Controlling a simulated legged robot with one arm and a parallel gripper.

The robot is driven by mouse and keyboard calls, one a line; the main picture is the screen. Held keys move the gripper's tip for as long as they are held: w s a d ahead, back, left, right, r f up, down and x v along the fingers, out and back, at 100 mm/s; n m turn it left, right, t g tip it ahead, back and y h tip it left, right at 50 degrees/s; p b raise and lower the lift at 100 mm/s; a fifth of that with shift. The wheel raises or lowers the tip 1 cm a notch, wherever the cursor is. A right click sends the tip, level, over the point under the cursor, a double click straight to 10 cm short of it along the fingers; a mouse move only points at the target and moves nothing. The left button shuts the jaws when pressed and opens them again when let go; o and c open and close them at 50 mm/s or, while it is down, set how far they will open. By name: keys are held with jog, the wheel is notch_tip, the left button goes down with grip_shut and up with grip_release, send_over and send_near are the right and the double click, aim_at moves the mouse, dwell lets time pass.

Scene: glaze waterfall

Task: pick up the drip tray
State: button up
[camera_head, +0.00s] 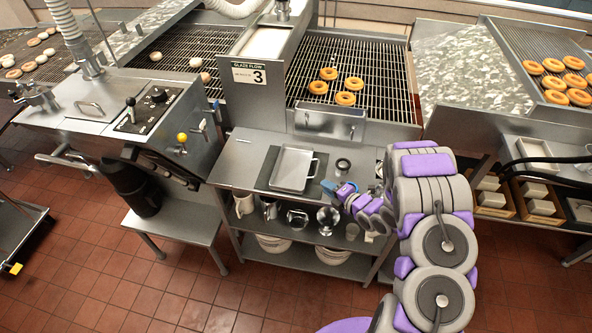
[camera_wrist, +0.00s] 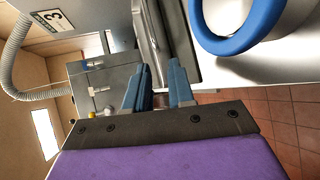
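The drip tray (camera_head: 291,169) is a shallow rectangular metal tray with a loop handle at its right end. It lies flat on a dark mat on the steel bench. My gripper (camera_head: 328,186) is just right of the tray's lower right corner, low over the bench. In the wrist view my gripper (camera_wrist: 158,80) shows two blue fingers with a gap between them. A metal edge, seemingly of the tray, lies beyond the fingertips. I cannot tell whether the fingers touch the tray.
A dark ring-shaped item (camera_head: 343,165) stands right of the tray. A blue ring (camera_wrist: 238,22) shows close by in the wrist view. Metal pitchers (camera_head: 298,218) and bowls are on the shelf below. The glaze conveyor (camera_head: 375,68) with several doughnuts rises behind the bench.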

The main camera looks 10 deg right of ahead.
aim_at(316, 185)
jog(key=shift+w+a+f, duration=0.25)
jog(key=shift+w+a, duration=0.15)
jog(key=shift+w, duration=0.1)
jog(key=shift+w+a, duration=0.5)
jog(key=shift+a, duration=0.35)
jog(key=shift+w+a+f, duration=0.15)
jog(key=shift+w, duration=0.2)
jog(key=shift+w+f+b, duration=0.25)
jog(key=shift+w+f, duration=0.1)
jog(key=shift+w, duration=0.6)
jog(key=shift+w+f+b, duration=0.25)
jog(key=shift+w+f, duration=0.05)
jog(key=shift+w, duration=0.6)
jog(key=shift+a, duration=0.45)
jog(key=shift+c, duration=1.2)
grip_shut()
jog(key=shift+d, duration=0.25)
